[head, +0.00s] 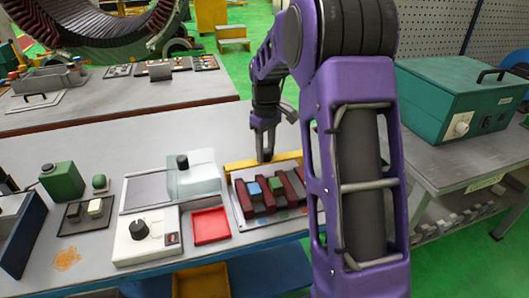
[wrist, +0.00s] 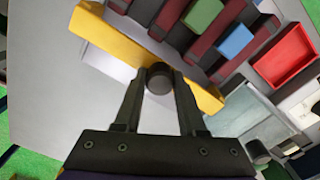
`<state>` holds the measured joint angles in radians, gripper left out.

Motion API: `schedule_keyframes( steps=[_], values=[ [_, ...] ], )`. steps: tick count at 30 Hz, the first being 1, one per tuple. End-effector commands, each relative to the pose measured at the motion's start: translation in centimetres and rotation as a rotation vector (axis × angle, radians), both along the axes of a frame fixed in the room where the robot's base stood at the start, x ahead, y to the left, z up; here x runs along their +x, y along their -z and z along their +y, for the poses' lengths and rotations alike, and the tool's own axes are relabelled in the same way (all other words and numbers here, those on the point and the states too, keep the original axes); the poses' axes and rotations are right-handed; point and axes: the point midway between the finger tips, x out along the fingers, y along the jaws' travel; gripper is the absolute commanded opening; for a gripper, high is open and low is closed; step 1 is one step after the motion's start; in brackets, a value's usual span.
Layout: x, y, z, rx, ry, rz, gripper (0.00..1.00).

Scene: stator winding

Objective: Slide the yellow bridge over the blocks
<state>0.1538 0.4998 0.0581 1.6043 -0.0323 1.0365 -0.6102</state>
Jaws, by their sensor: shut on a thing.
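The yellow bridge (wrist: 112,38) is a long bar lying along the near edge of the block tray in the wrist view. In the head view the yellow bridge (head: 240,164) runs along the tray's far edge. My gripper (wrist: 160,78) is shut on a dark round knob on the bridge's side; in the head view my gripper (head: 264,156) points down at it. The blocks are dark red bars, with a blue block (head: 254,189) and a green block (head: 276,183) between them. They also show in the wrist view, blue (wrist: 235,42) and green (wrist: 203,14). My arm hides the tray's right end.
A red tray (head: 211,226) and a white device with a black knob (head: 140,229) stand left of the blocks. A clear cover (head: 193,178) rises beside them. A teal case (head: 455,95) is on the right bench. Bare table lies behind the bridge.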

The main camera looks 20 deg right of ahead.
Motion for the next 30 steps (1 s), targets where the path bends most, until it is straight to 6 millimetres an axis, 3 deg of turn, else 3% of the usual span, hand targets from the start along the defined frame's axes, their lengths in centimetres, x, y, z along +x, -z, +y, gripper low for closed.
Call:
schedule_keyframes(
  steps=[30],
  values=[
    [-5.4, 0.6, -0.1, 0.001, 0.002, 0.011, 0.09]
  ],
)
